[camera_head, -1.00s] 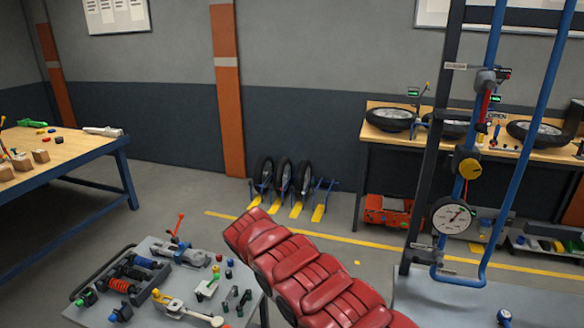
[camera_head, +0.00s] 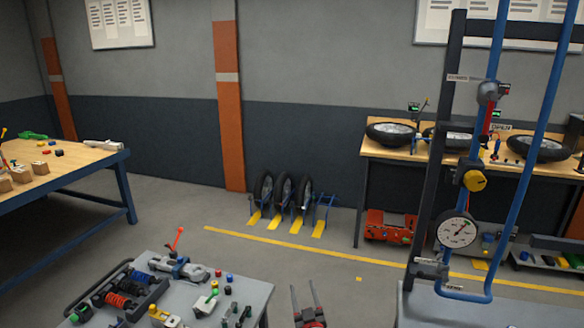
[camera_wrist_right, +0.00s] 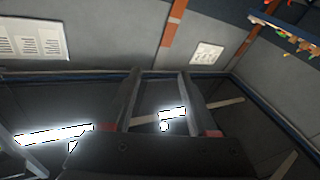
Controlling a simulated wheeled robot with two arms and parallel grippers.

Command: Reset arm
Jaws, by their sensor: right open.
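My right gripper (camera_head: 308,298) shows at the bottom middle of the head view, its two thin fingers apart and pointing away from me. It is open, with nothing between the fingers. It stands just right of the grey parts table (camera_head: 258,292), over the floor in the picture. In the right wrist view its fingers (camera_wrist_right: 158,92) are spread with only wall and dark floor beyond them. My left gripper is in neither view.
The grey table holds a shock-absorber tray (camera_head: 155,296) and small parts. A blue pipe frame with a gauge (camera_head: 457,231) rises at right. Wheels stand in a floor rack (camera_head: 283,193). A workbench (camera_head: 372,148) carries more wheels. Floor between is open.

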